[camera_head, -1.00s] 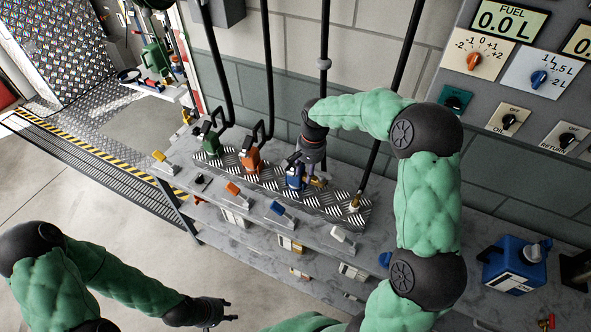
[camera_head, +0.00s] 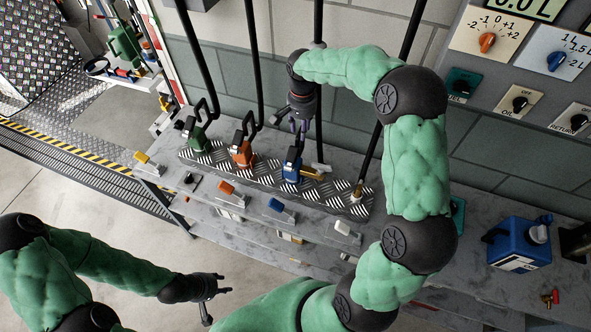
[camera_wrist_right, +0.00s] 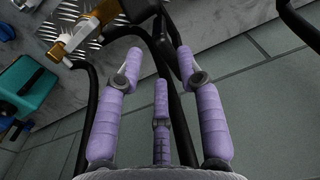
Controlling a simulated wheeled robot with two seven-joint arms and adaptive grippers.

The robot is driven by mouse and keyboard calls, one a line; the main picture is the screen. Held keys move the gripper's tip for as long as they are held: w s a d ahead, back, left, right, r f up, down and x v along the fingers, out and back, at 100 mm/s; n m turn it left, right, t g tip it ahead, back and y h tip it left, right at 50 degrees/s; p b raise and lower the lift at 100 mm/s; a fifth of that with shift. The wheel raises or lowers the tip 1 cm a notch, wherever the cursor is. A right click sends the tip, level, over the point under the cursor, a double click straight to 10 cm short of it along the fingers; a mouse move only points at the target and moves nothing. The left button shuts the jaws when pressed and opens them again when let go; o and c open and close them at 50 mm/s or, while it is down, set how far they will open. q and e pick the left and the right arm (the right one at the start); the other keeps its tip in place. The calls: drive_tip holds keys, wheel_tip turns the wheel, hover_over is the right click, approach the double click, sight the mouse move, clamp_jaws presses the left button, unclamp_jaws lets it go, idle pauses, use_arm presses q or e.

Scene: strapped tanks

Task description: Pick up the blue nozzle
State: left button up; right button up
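The blue nozzle (camera_head: 291,171) stands on the checkered metal plate (camera_head: 262,179) on the shelf, with a brass spout to its right and a dark handle on top. My right gripper (camera_head: 301,124) is above and slightly behind it, pointing down and apart from it. In the right wrist view its purple fingers (camera_wrist_right: 158,75) are spread and hold nothing; dark hoses pass behind them. A brass fitting (camera_wrist_right: 75,38) shows there at upper left; I cannot tell whether it belongs to the blue nozzle. My left gripper (camera_head: 222,284) is low at the front, away from the shelf, with fingertips apart.
An orange nozzle (camera_head: 242,154) and a green nozzle (camera_head: 196,138) stand left of the blue one. Hanging black hoses (camera_head: 259,70) rise along the wall. Coloured switches line the shelf front. A blue canister (camera_head: 518,243) stands at the right.

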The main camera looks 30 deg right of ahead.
drive_tip(key=f+b, duration=0.1)
drive_tip(key=f, duration=0.4)
drive_tip(key=shift+w, duration=0.2)
drive_tip(key=shift+c, duration=0.3)
clamp_jaws()
